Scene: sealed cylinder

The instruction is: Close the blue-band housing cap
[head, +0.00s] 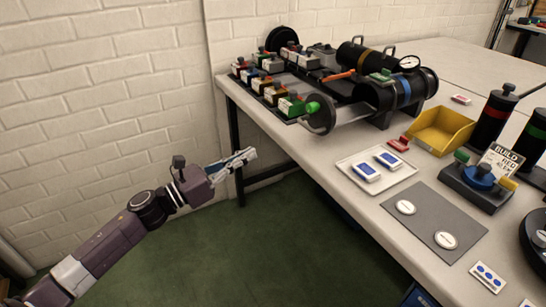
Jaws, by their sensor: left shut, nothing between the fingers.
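The blue-band housing (376,96) is a black cylinder lying on its side on the table, with a blue band near its right part. Its round grey cap (320,116) stands apart from the housing's left end, near the table's left edge. A pale grey piece (349,112) spans the gap between cap and housing. A green knob (312,107) shows at the cap. My left gripper (252,154) is shut and empty, left of the cap and lower in the picture, off the table's left edge. My right gripper is out of view.
Several small blocks (272,93) stand in rows left of the housings. A white tray (350,163), yellow bin (442,130) and grey mat (425,205) lie nearer. Floor left of the table is clear.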

